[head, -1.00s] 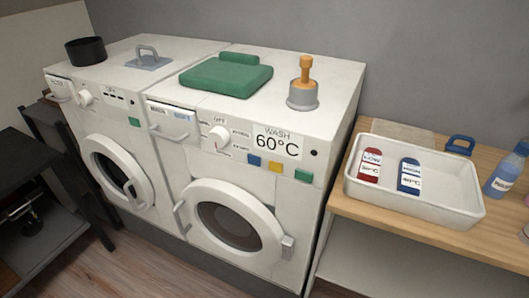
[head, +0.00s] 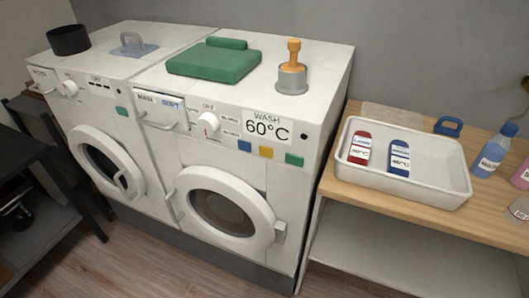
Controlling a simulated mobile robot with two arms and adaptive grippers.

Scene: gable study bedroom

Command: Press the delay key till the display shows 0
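The right machine has a white display (head: 266,126) that reads "WASH 60°C". Below it are three keys in a row: a blue key (head: 245,146), a yellow key (head: 266,152) and a green key (head: 294,159). Their labels are too small to read, so I cannot tell which is the delay key. A round dial (head: 209,122) marked "OFF" sits left of the display. The left machine has a small dark display (head: 100,84) and one green key (head: 122,111). Neither of my grippers is in view.
A black pot (head: 69,41) stands on the left machine. The floor in front shows free room.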

